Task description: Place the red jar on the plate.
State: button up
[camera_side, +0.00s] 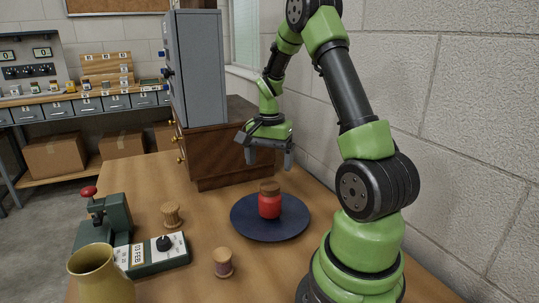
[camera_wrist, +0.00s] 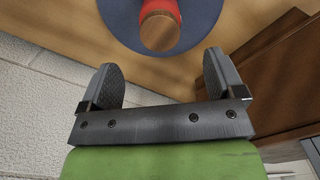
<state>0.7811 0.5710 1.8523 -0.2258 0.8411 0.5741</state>
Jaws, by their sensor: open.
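The red jar (camera_side: 270,204) with a brown lid stands upright on the dark blue round plate (camera_side: 247,219), near its middle. In the wrist view the red jar (camera_wrist: 158,10) and its brown lid show at the top edge, with part of the plate (camera_wrist: 203,18) around it. My gripper (camera_side: 268,165) is above and behind the jar, apart from it. Its two fingers (camera_wrist: 163,85) are spread with nothing between them.
A wooden cabinet (camera_side: 235,160) with a grey metal case (camera_side: 200,75) on it stands behind the plate. A spool (camera_side: 172,215), another spool (camera_side: 222,262), a green device (camera_side: 155,255) and a yellowish jug (camera_side: 102,280) stand to the left. A block wall (camera_side: 450,120) is at right.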

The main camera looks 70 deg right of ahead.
jog(key=shift+r, duration=0.5)
jog(key=w+a+r+n+t, duration=0.1)
jog(key=a+r+n+t, duration=0.2)
jog(key=a+r+n, duration=0.6)
jog(key=s+a+r+n+t+y, duration=0.1)
jog(key=s+a+r+n+t, duration=0.1)
jog(key=a, duration=0.6)
jog(key=s+a+r+n+t+y, duration=0.1)
jog(key=s+a+r+n+t, duration=0.1)
jog(key=s+a, duration=0.4)
notch_tip(320, 180, up, 2)
jog(key=shift+s+a+n, duration=0.35)
jog(key=shift+a+n, duration=0.15)
jog(key=shift+a, duration=0.35)
